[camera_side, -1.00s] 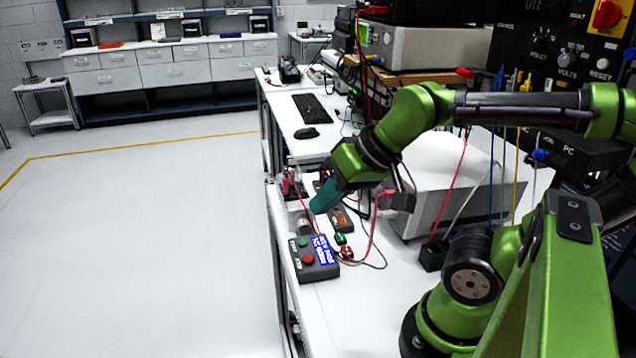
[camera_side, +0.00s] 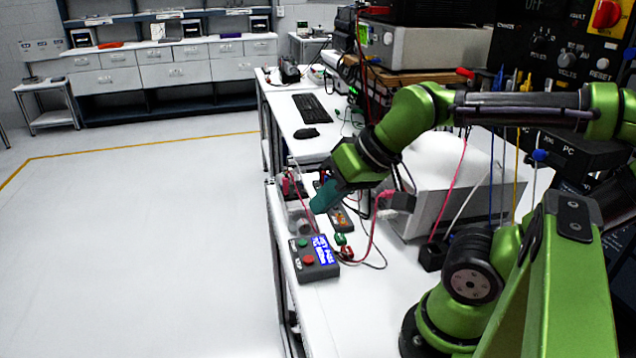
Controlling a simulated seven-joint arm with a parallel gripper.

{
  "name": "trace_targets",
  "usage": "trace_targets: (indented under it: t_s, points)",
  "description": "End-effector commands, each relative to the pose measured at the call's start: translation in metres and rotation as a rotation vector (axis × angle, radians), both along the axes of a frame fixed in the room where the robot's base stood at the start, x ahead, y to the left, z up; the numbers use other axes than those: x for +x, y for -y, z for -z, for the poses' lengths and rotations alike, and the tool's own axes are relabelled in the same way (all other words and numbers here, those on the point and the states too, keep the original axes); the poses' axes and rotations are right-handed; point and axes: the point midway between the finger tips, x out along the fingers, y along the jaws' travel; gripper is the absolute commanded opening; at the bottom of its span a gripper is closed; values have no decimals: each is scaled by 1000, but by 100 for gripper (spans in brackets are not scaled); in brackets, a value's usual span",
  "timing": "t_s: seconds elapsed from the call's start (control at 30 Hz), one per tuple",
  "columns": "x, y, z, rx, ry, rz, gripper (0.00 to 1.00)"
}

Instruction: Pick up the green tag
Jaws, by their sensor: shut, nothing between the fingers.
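The green tag (camera_side: 340,239) is a small green piece on the white bench, just right of the control box's blue display. A similar red piece (camera_side: 347,253) lies just below it. My gripper (camera_side: 317,209) has teal fingers pointing down and left. It is shut and empty, above and left of the green tag in the picture and apart from it. The small size of the tag hides its exact shape and how it lies.
A grey control box (camera_side: 316,272) with a green and a red button stands at the bench's left edge. A dark board (camera_side: 342,220) lies behind the tag, partly hidden by my gripper. Pink and dark cables curve around the tag. A grey case stands to the right.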

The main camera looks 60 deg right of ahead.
Motion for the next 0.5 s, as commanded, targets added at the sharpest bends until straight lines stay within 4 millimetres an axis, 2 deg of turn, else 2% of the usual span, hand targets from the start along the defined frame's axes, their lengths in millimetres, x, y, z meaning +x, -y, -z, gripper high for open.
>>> trace_targets:
  t_s: [0.03, 0.27, 0.5]
  points:
    - [0, 0, 0, 0, 0, 0, 3]
    - [0, 0, 0, 0, 0, 0, 38]
    - [0, 0, 0, 0, 0, 0, 40]
